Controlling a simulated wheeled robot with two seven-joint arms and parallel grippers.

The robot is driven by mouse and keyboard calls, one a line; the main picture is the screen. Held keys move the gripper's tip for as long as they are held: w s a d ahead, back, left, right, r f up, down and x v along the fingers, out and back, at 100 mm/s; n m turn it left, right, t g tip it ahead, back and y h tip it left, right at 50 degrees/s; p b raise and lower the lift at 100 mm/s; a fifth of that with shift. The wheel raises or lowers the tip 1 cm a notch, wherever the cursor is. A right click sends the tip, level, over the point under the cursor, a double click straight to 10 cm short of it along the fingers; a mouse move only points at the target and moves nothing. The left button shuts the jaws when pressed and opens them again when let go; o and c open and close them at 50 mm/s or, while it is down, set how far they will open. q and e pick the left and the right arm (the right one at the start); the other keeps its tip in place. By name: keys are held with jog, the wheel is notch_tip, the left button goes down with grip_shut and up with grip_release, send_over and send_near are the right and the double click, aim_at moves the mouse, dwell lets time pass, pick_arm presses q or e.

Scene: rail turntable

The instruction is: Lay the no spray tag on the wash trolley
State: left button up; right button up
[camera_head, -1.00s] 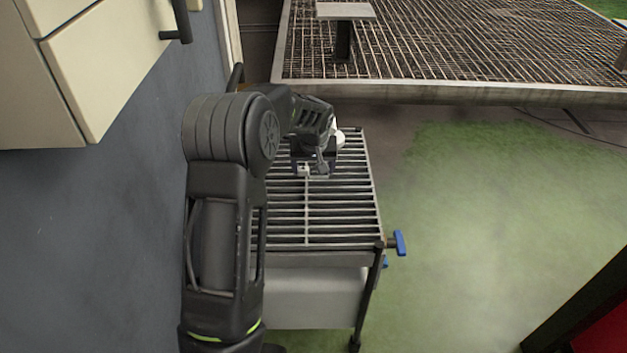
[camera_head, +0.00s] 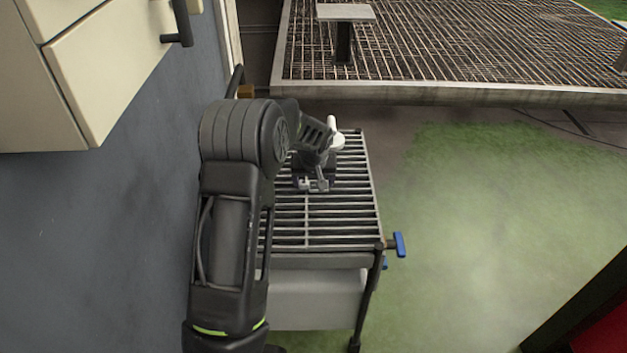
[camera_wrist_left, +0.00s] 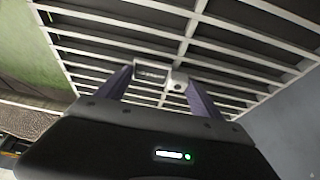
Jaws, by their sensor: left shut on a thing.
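The wash trolley (camera_head: 310,225) has a slatted metal top and stands in the middle of the head view. My left gripper (camera_head: 314,183) is over the far part of these slats, pointing down. In the left wrist view its fingers (camera_wrist_left: 160,82) are shut on a small pale piece with dark marks, which I take to be the no spray tag (camera_wrist_left: 151,73). The marks are too small to read. The slats (camera_wrist_left: 110,51) lie behind it; whether the tag touches them I cannot tell. My right gripper is not in view.
A white rounded object (camera_head: 336,139) shows just beyond my left gripper. A blue handle (camera_head: 400,244) sticks out at the trolley's right side. A large grated platform (camera_head: 450,45) lies beyond. Cream cabinets (camera_head: 110,75) hang at upper left. The trolley's near slats are clear.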

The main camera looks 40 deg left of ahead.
pick_arm(q)
jog(key=shift+f, duration=0.25)
jog(key=o, duration=1.3)
jog(key=shift+r, duration=0.1)
jog(key=shift+r, duration=0.15)
jog(key=shift+s+d+r, duration=0.1)
jog(key=shift+r, duration=0.45)
jog(key=v, duration=1.1)
jog(key=shift+d+f, duration=0.1)
